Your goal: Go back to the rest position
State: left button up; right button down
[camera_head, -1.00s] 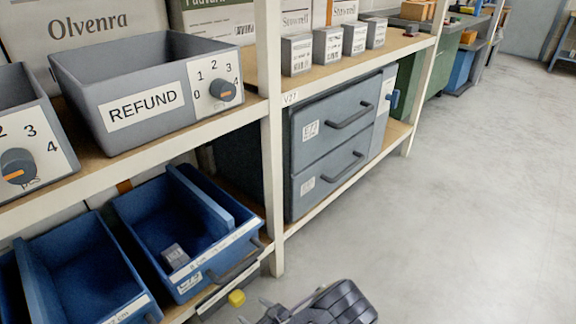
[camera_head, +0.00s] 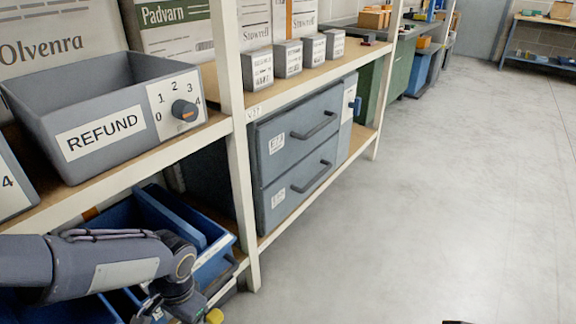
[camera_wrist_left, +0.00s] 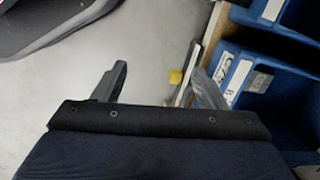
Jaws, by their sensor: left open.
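My left arm comes in from the left in the head view and hangs in front of the lower shelf. Its gripper (camera_head: 152,308) is at the bottom edge, partly cut off, beside the blue bins. In the left wrist view the gripper (camera_wrist_left: 157,70) has its two fingers spread wide apart with nothing between them. Pale floor shows behind them, with the shelf edge and blue bins (camera_wrist_left: 283,103) to the right. My right gripper is not seen.
A grey REFUND bin (camera_head: 104,134) with a dial stands on the upper shelf. A blue bin (camera_head: 214,262) sits below, partly hidden by my arm. A grey drawer unit (camera_head: 300,150) is to the right. Open floor (camera_head: 430,200) fills the right side. A yellow piece (camera_head: 215,316) shows low down.

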pick_arm(q)
jog(key=s+d+r+n+t+h, duration=0.1)
jog(key=s+r+n+t+h, duration=0.5)
jog(key=s+r, duration=0.55)
notch_tip(320, 180, up, 39)
jog(key=w+n+y+p, duration=0.1)
jog(key=p, duration=3.7)
jog(key=shift+d+f+p, duration=0.2)
jog(key=shift+p, duration=0.2)
